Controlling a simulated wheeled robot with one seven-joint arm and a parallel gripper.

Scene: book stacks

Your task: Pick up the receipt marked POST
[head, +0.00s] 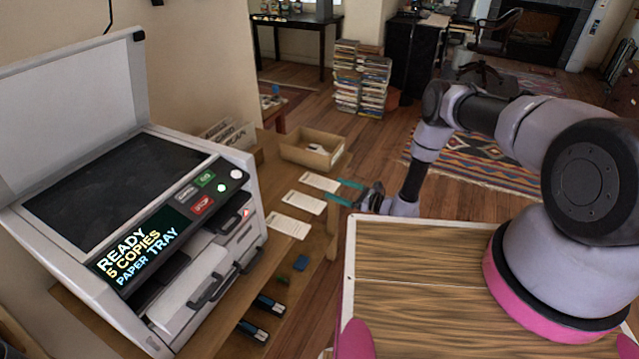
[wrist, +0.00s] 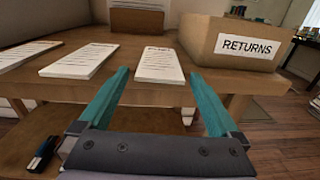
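Three white printed slips lie in a row on the wooden table (wrist: 120,88). The slip nearest the returns box (head: 320,182) is also centred in the wrist view (wrist: 160,66). The middle slip (head: 295,202) shows left of it in the wrist view (wrist: 80,60). The third slip (head: 287,224) is at the wrist view's left edge (wrist: 20,53). Their headings are too small to read, so I cannot tell which says POST. My gripper (wrist: 158,73) is open and empty at the table's front edge. Its teal fingers point toward the slip nearest the box, which appears between them.
An open box labelled RETURNS (wrist: 235,45) stands right of the slips; it is beyond them in the head view (head: 312,148). A copier (head: 130,220) stands to the left. A lower shelf holds dark-and-blue items (head: 270,304) and a blue block (head: 300,263). Book piles (head: 360,80) stand on the floor.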

